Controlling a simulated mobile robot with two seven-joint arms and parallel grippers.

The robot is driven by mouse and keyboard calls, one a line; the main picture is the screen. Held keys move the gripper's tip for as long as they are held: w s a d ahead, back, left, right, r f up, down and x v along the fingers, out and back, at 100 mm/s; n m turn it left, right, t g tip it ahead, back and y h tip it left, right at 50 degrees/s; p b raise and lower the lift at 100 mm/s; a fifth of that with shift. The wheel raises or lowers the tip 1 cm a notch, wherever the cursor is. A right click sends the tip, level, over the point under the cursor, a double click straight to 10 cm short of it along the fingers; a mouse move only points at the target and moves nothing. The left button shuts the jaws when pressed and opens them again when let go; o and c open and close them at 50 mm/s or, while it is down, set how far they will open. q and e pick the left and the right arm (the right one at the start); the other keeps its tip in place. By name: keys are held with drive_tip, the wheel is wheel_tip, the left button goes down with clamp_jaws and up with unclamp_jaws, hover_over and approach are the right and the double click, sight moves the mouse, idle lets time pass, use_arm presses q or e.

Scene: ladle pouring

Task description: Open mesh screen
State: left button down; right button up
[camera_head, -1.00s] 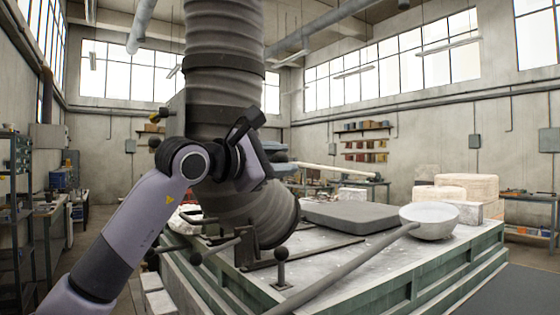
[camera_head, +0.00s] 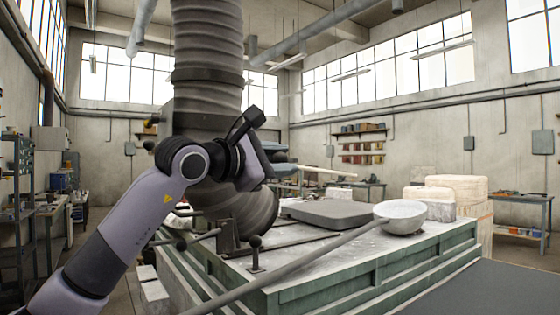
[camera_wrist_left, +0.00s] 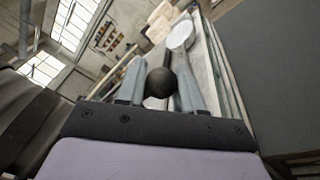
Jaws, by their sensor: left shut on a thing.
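My left gripper (camera_head: 262,165) is in front of the lower part of the thick dark ribbed duct (camera_head: 208,60) in the head view. In the left wrist view its two grey fingers (camera_wrist_left: 160,72) stand on either side of a black ball knob (camera_wrist_left: 160,84), and it is shut on this knob. What the knob is attached to is hidden. I cannot make out a mesh screen clearly in either view. Another ball-topped lever (camera_head: 255,242) stands upright at the table's near corner. My right gripper is not in view.
A pale ladle (camera_head: 402,216) rests on the green-sided table (camera_head: 375,275), its long handle reaching toward the lower left. A dark grey slab (camera_head: 340,213) lies behind it. Pale blocks (camera_head: 458,188) stand at the back right.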

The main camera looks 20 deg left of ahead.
use_arm(q)
drive_tip(key=shift+s+d+f, duration=0.25)
drive_tip(key=shift+d, duration=0.15)
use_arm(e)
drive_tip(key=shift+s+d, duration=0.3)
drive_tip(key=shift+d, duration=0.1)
use_arm(q)
drive_tip(key=c, duration=0.8)
unclamp_jaws()
drive_tip(key=shift+a, duration=0.1)
drive_tip(key=shift+s+r, duration=0.1)
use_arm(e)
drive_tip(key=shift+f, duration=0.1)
use_arm(q)
drive_tip(key=shift+b+v, duration=1.2)
drive_tip(key=shift+v, duration=2.3)
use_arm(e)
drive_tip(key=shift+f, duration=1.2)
